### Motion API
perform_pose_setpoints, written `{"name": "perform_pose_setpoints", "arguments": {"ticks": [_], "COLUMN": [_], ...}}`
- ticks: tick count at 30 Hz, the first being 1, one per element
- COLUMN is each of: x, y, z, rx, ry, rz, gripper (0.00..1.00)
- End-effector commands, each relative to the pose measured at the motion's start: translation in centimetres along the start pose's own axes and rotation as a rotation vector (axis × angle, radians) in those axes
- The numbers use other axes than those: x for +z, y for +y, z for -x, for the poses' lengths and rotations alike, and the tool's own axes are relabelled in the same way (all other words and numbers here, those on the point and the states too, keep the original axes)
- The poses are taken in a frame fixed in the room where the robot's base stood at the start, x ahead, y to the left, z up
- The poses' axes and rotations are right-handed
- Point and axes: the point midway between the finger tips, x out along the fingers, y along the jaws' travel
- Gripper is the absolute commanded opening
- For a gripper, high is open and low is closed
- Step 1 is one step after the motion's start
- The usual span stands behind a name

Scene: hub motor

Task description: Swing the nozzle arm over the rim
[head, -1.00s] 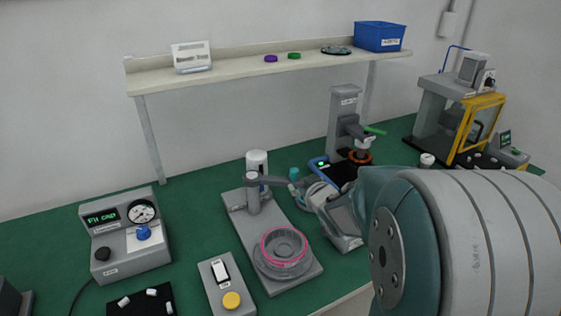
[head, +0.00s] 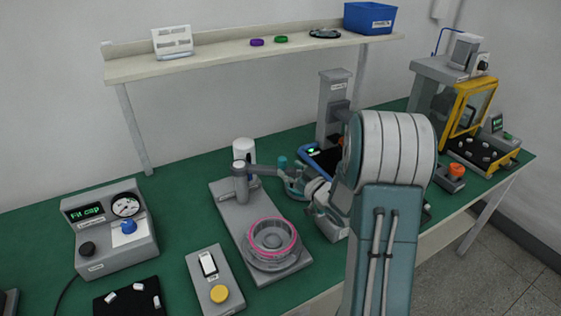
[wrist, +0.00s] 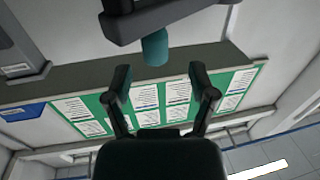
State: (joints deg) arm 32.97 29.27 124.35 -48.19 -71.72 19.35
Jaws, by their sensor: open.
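The nozzle arm (head: 258,171) is a grey bar on a post at the back of a grey base plate (head: 228,205). It points right, away from the rim (head: 272,237), a grey wheel with a pink ring at the front of the plate. A teal knob (head: 282,163) stands at its outer end. My gripper (head: 294,183) is close to that end, at the right of the plate. In the wrist view my gripper (wrist: 160,82) is open, and the teal knob (wrist: 154,48) hangs beyond the gap between the fingers. Contact is not visible.
A white cylinder (head: 244,151) stands behind the post. A box with a yellow button (head: 219,293) is left of the rim, and a gauge unit (head: 117,229) further left. A press (head: 334,108) is behind my arm. Green tabletop shows between the gauge unit and the plate.

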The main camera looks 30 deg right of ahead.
Motion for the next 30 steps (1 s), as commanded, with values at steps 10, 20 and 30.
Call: {"name": "perform_pose_setpoints", "arguments": {"ticks": [10,20,30], "x": [0.0,-0.1,0.0], "y": [0.0,0.0,0.0], "z": [-4.4,-4.7,-4.7], "rx": [0.001,0.002,0.003], "ry": [-0.001,0.0,-0.001], "rz": [0.0,0.0,0.0], "gripper": [0.73,0.6,0.0]}}
